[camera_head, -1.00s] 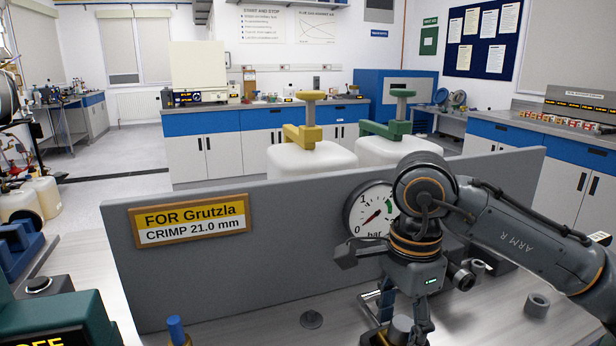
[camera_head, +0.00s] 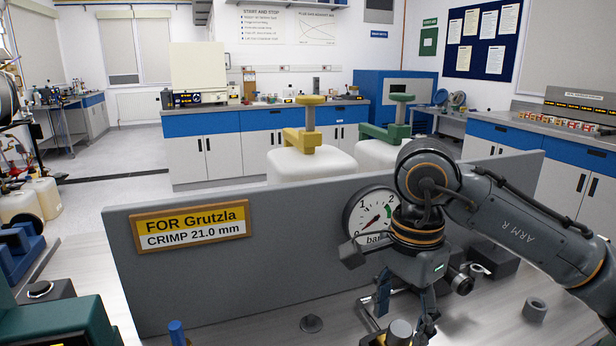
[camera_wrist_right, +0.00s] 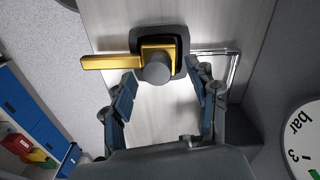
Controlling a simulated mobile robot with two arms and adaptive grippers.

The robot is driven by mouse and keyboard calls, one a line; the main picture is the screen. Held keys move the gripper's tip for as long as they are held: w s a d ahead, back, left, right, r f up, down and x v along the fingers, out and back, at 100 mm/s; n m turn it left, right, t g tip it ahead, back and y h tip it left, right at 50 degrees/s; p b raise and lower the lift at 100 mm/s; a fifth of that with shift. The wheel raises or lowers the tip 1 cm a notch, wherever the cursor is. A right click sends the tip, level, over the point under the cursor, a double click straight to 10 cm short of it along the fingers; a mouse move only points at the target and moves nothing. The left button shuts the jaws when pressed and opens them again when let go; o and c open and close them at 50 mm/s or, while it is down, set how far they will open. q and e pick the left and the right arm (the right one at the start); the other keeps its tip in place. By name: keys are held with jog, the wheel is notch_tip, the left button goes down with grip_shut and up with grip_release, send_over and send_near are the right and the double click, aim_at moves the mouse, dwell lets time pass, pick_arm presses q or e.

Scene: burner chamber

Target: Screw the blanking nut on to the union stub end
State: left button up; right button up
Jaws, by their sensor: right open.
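My right gripper (camera_head: 405,312) is open and empty. In the right wrist view its two fingers (camera_wrist_right: 166,98) are spread, one on each side of the near part of a grey round-topped cylinder (camera_wrist_right: 157,68). A yellow lever (camera_wrist_right: 112,62) runs left from this cylinder, which stands on a dark square base. A grey cylinder (camera_head: 399,330) shows below the gripper in the head view. A short grey ring (camera_head: 535,309), possibly the blanking nut, lies on the bench at right. I cannot identify the union stub end with certainty. My left gripper is out of view.
A grey upright panel (camera_head: 270,270) stands behind the bench, with a gauge (camera_head: 371,214) and a label (camera_head: 190,228). A blue-topped post (camera_head: 177,331) and a small dark disc (camera_head: 311,323) are at front. A bright metal frame (camera_wrist_right: 234,70) lies beside the dark base.

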jog(key=n, duration=0.6)
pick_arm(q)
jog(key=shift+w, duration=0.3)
pick_arm(e)
jog(key=n, duration=0.3)
jog(key=n, duration=0.3)
jog(key=shift+n, duration=0.4)
jog(key=n, duration=0.6)
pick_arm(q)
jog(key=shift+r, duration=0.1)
pick_arm(e)
jog(key=shift+n, duration=1.2)
jog(key=n, duration=0.2)
jog(key=shift+s+n, duration=0.1)
jog(key=shift+n, duration=0.3)
